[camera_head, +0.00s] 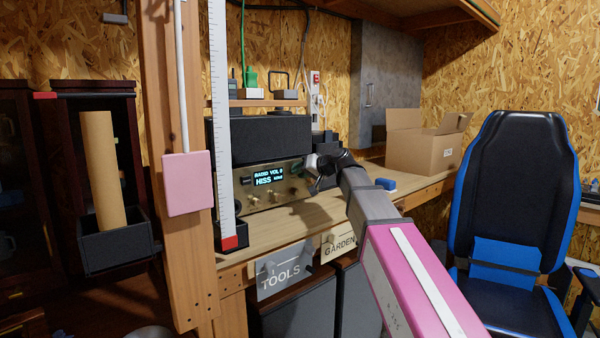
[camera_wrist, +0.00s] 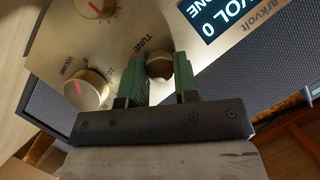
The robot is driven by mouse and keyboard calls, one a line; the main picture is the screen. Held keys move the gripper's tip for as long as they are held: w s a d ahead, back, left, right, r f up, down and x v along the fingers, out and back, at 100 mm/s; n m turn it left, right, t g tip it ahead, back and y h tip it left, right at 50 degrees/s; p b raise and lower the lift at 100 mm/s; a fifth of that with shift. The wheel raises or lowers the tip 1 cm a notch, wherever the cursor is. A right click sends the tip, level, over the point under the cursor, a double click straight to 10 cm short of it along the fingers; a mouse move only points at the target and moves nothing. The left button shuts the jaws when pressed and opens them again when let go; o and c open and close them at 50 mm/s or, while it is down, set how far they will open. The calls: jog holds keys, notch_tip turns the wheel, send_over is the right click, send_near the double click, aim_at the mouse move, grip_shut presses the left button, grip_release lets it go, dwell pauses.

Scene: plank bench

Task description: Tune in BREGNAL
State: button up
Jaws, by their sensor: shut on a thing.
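The radio (camera_head: 245,187) stands on the plank bench against the black speaker, with a brass-coloured front and a lit display (camera_head: 269,177). In the wrist view, the tuning knob (camera_wrist: 160,66), beside the word TUNE, sits between the green fingers of my gripper (camera_wrist: 157,78). My gripper is shut on this knob. The volume knob (camera_wrist: 86,88) with a red mark is to the left, and another red-marked knob (camera_wrist: 96,6) is at the top. In the head view, my gripper (camera_head: 314,174) hides the radio's right end.
A black speaker (camera_head: 258,138) rises behind the radio. A blue item (camera_head: 386,184) and an open cardboard box (camera_head: 418,150) are on the bench to the right. A post with a pink box (camera_head: 187,184) and a white ruler (camera_head: 221,120) stand at the left. A chair (camera_head: 515,190) is at the right.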

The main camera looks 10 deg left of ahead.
jog(key=shift+w+f+m+g+y, duration=0.1)
jog(key=shift+m+g+y, duration=0.1)
jog(key=shift+m+y, duration=0.85)
jog(key=shift+f+m+g+y, duration=0.15)
jog(key=shift+m+y, duration=0.3)
jog(key=shift+m, duration=1.2)
jog(key=shift+r, duration=0.1)
jog(key=o, duration=0.9)
jog(key=shift+d, duration=0.1)
jog(key=shift+g, duration=0.25)
jog(key=v, duration=1)
jog(key=shift+d, duration=0.35)
jog(key=shift+s, duration=0.25)
